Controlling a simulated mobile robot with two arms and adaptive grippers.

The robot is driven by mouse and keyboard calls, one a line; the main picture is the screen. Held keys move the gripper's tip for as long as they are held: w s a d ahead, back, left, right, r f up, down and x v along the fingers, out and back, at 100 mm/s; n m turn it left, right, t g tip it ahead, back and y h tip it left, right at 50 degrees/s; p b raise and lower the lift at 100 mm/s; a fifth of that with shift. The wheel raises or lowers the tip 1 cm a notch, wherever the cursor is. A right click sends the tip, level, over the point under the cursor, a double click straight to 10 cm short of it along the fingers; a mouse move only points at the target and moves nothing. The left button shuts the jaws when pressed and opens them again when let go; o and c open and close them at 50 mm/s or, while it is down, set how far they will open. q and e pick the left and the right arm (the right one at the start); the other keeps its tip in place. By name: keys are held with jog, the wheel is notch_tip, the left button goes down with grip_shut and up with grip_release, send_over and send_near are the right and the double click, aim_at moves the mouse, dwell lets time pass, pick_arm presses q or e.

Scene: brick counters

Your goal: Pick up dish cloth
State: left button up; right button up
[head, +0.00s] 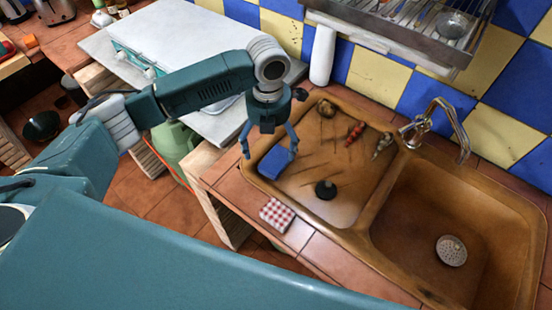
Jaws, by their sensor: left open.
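A small folded red-and-white checkered cloth (277,214), which looks like the dish cloth, lies on the tiled counter edge in front of the sink unit. A flat blue item (274,161), perhaps a sponge or cloth, lies at the left end of the drainboard. My left gripper (269,153) points down over the blue item with its fingers spread. It is open and empty, behind the checkered cloth in the picture. Whether its fingertips touch the blue item I cannot tell. My right gripper is not in view.
The brown sink unit has a drainboard (315,205) with several small items and a basin (420,240) at right. A faucet (440,125) rises behind it. A dish rack (400,25) hangs above. A white-topped appliance (180,40) stands at back left.

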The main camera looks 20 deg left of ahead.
aim_at(272, 158)
pick_arm(q)
jog(key=shift+w+d+f+p, duration=0.1)
jog(key=shift+f+p, duration=0.1)
jog(key=shift+f, duration=0.2)
jog(key=shift+w+d+f+p, duration=0.1)
jog(key=shift+f+p, duration=0.1)
jog(key=shift+f, duration=0.15)
notch_tip(272, 158, down, 4)
jog(key=shift+w+r+p, duration=0.1)
jog(key=shift+r+p, duration=0.1)
jog(key=shift+p, duration=0.5)
jog(key=shift+f, duration=0.45)
jog(key=shift+c, duration=0.5)
jog(key=c, duration=1)
jog(key=shift+c, duration=0.3)
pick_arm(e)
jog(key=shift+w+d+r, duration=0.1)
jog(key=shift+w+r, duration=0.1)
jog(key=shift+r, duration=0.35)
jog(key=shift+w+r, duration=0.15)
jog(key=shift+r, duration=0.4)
